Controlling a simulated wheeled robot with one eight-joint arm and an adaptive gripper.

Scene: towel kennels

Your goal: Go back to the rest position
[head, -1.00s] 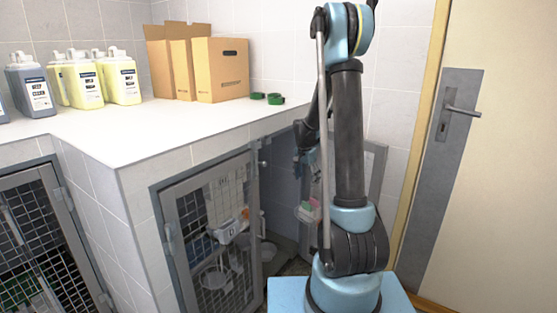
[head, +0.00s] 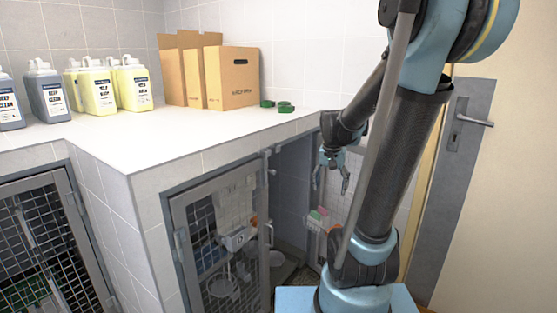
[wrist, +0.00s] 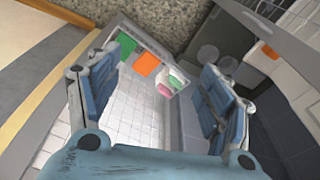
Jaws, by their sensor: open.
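My gripper (head: 331,186) hangs in front of the kennel doorway in the head view, with its fingers pointing down. Its two fingers are spread wide in the wrist view (wrist: 155,75), with nothing between them. It is below the countertop's level and to the right of the mesh kennel door (head: 222,205). My arm rises at the right of the head view and hides part of the wall and the room door.
A white counter (head: 170,143) holds bottles (head: 98,90), cardboard boxes (head: 233,78) and green rings (head: 285,107). A small rack with pink and green items (head: 318,217) sits low near my gripper. The room door (head: 505,180) is at right.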

